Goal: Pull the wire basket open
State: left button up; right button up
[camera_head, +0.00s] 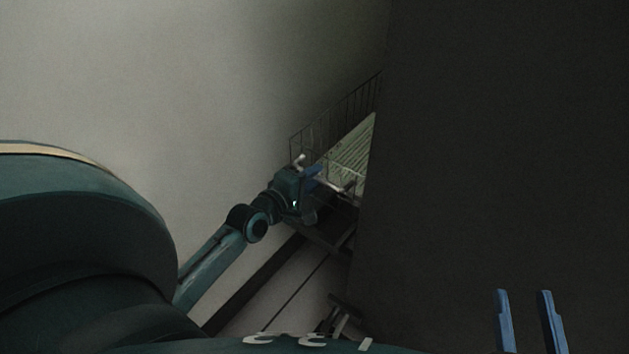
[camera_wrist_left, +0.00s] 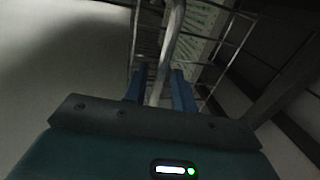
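The wire basket (camera_head: 302,141) is a thin dark wire frame at the middle of the head view, partly hidden behind a dark panel. Pale striped cards (camera_head: 352,148) show inside it. A light metal bar (camera_head: 329,184), like a handle, runs along its near side. In the left wrist view the bar (camera_wrist_left: 173,45) passes between the two blue fingers of my left gripper (camera_wrist_left: 161,78), with a small gap seen beside it. My left gripper (camera_head: 313,174) is at the bar in the head view. My right gripper (camera_head: 525,310) is open and empty at the lower right.
A large dark panel (camera_head: 500,150) fills the right side and hides the basket's far part. A pale wall or floor surface (camera_head: 180,90) lies to the left. Dark rails (camera_head: 262,285) run below the basket.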

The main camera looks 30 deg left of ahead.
pick_arm(q)
jog(key=shift+w+f, duration=0.1)
jog(key=shift+w, duration=0.4)
grip_shut()
